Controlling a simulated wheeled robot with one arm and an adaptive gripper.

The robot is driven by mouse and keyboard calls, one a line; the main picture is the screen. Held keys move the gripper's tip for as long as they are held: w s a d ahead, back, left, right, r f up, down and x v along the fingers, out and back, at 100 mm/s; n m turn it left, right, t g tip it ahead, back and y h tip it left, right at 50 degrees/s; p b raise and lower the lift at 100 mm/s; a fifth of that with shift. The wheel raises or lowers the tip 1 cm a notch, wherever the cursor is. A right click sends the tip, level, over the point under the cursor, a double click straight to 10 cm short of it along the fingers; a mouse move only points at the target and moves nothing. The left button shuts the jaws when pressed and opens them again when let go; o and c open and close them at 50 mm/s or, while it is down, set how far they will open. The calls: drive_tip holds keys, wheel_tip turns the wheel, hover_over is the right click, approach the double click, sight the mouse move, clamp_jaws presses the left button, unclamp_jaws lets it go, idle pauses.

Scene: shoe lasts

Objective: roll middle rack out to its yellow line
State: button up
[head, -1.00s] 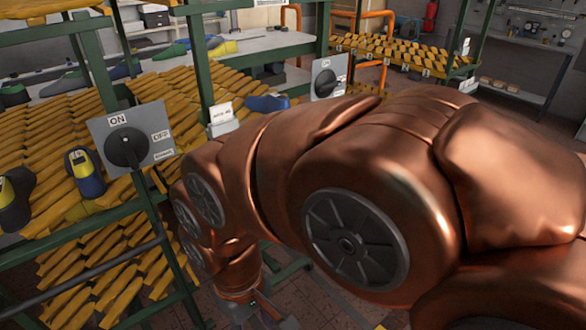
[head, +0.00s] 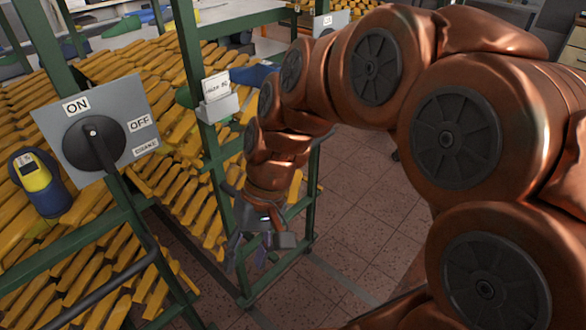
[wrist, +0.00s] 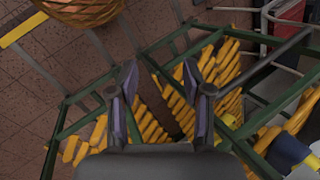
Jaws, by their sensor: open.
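My gripper (head: 262,240) hangs fingers-down and open in front of a green-framed rack (head: 208,145) with a white label holder on its post. This looks like the middle rack; its shelves carry rows of yellow shoe lasts. In the wrist view my gripper (wrist: 160,78) has its two fingers apart with nothing held between them. Green rails and yellow lasts (wrist: 150,122) lie below and beyond the fingers. I cannot tell whether a finger touches the frame. A yellow strip on the floor (wrist: 22,30), perhaps the yellow line, shows at the upper left of the wrist view.
Another switch plate (head: 330,22) stands behind. Tiled floor (head: 350,195) is clear right of the gripper. A round orange-brown object (wrist: 80,8) shows in the wrist view.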

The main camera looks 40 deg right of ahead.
drive_tip(key=w+d+f+m+t+y+b, duration=0.25)
drive_tip(key=w+d+b, duration=0.3)
drive_tip(key=w, duration=0.35)
drive_tip(key=w+d+f+m+t+y+b, duration=0.2)
drive_tip(key=w+d+f+t+y+b, duration=0.25)
drive_tip(key=w, duration=0.45)
drive_tip(key=w+d+f+m+t+h+b, duration=0.1)
drive_tip(key=w+d+m+t+b, duration=0.2)
drive_tip(key=d, duration=0.9)
drive_tip(key=w+d+f+m+t+h+b, duration=0.1)
drive_tip(key=d+f+m+t+h+b, duration=0.2)
drive_tip(key=d, duration=0.9)
drive_tip(key=shift+t+y, duration=0.6)
drive_tip(key=shift+y, duration=0.2)
drive_tip(key=shift+r+b+x, duration=0.15)
drive_tip(key=shift+r+x, duration=0.1)
drive_tip(key=shift+x, duration=1)
drive_tip(key=shift+r+b+x, duration=0.1)
drive_tip(key=shift+r+x, duration=0.2)
drive_tip(key=shift+x, duration=1)
drive_tip(key=shift+r+b+x, duration=0.15)
drive_tip(key=shift+r+x, duration=0.1)
drive_tip(key=shift+x, duration=1)
drive_tip(key=shift+a, duration=0.1)
clamp_jaws()
